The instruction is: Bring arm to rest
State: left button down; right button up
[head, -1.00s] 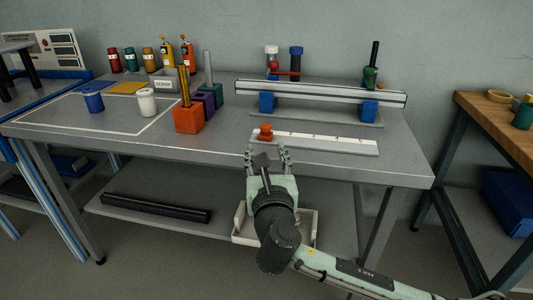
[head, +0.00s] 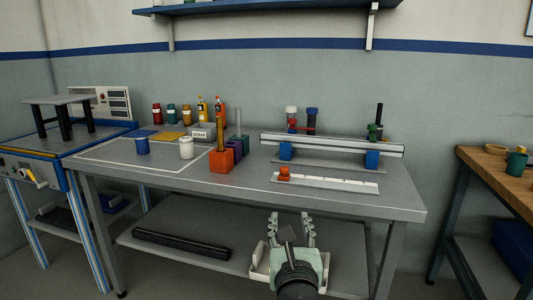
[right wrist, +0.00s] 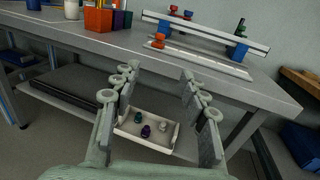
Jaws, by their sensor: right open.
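My right gripper (head: 291,230) is in front of the grey workbench (head: 330,203), below the level of its top. It is open and nothing is between its fingers. In the right wrist view the two fingers (right wrist: 160,105) stand well apart. Beyond them a white tray (right wrist: 177,147) with a few small dark and pale pieces shows lower down. In the head view the gripper partly covers this tray (head: 261,277). My left gripper is not in view.
A wooden table (head: 500,172) stands at right. A dark bar (head: 190,246) lies on the lower shelf.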

jog(key=w+d+f+h, duration=0.1)
jog(key=w+d+f, duration=0.1)
jog(key=d, duration=0.6)
jog(key=s+d+f+m+g+h, duration=0.2)
jog(key=s+d+f+m+g, duration=0.1)
jog(key=d+f+m, duration=0.55)
jog(key=s+d+f+m+g+h, duration=0.1)
jog(key=s+d+f+m+g, duration=0.3)
jog(key=f, duration=0.7)
jog(key=s+d+f+m+g, duration=0.4)
jog(key=s+d+f+m, duration=0.4)
jog(key=s+d+m, duration=0.25)
jog(key=s+d+f+m+g, duration=0.3)
jog(key=s+d+f+m, duration=0.6)
jog(key=s, duration=0.2)
jog(key=s+a+f+m+y, duration=0.1)
jog(key=a+f, duration=0.1)
jog(key=a, duration=0.7)
jog(key=s+a+f+m+g+y, duration=0.1)
jog(key=a+f+y, duration=0.1)
jog(key=a, duration=0.7)
jog(key=shift+f, duration=0.5)
jog(key=shift+s+a, duration=0.1)
